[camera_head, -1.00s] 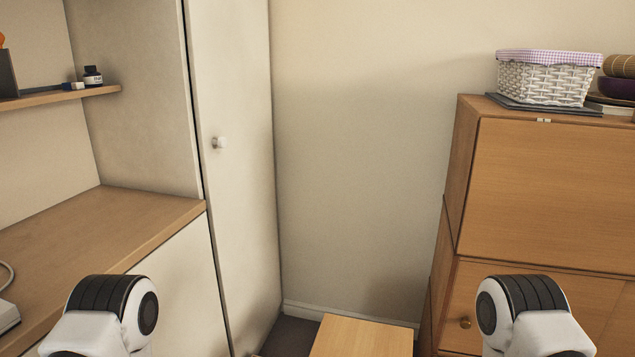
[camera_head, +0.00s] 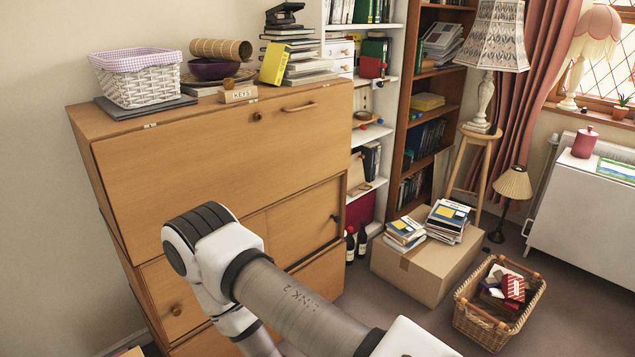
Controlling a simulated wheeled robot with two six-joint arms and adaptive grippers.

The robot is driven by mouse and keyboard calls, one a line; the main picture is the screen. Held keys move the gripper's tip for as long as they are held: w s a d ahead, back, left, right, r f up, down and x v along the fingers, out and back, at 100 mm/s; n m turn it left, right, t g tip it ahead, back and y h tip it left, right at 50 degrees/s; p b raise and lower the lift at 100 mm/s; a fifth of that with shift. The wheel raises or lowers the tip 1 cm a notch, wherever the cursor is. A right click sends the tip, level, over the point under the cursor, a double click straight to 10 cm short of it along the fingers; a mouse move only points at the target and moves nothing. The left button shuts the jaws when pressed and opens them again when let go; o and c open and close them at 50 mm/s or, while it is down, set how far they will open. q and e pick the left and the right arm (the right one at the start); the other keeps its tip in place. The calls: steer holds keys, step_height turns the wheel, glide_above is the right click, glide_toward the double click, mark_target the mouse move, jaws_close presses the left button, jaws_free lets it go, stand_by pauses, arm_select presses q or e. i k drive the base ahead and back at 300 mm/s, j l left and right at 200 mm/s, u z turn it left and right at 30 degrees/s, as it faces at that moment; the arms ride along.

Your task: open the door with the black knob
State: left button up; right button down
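The wooden bureau (camera_head: 190,165) stands against the wall at left and centre. Its large front panel is shut and bears a small dark brown knob (camera_head: 257,117) and a bar handle (camera_head: 298,107). Below it, a lower left door (camera_head: 160,275) with a brownish round knob (camera_head: 176,310) is shut. A lower right door (camera_head: 305,222) is also shut; part of this lower front is hidden behind one of my arms. Neither gripper is in view.
On the bureau stand a white wicker basket (camera_head: 138,82), a purple bowl (camera_head: 212,69), a KEYS box (camera_head: 238,95) and stacked books. Right of it are bookshelves, a cardboard box (camera_head: 420,270) and a wicker basket (camera_head: 470,318) on the floor. Some carpet between is free.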

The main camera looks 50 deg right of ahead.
mark_target(296, 228)
steer(key=z, duration=1.6)
steer(key=i+l, duration=0.55)
steer(key=l, duration=0.25)
steer(key=i+l, duration=0.3)
steer(key=i+l+u, duration=0.1)
steer(key=i+l, duration=0.15)
steer(key=l, duration=0.25)
steer(key=i+l, duration=0.3)
steer(key=l, duration=0.15)
steer(key=i+l, duration=0.25)
steer(key=l, duration=0.15)
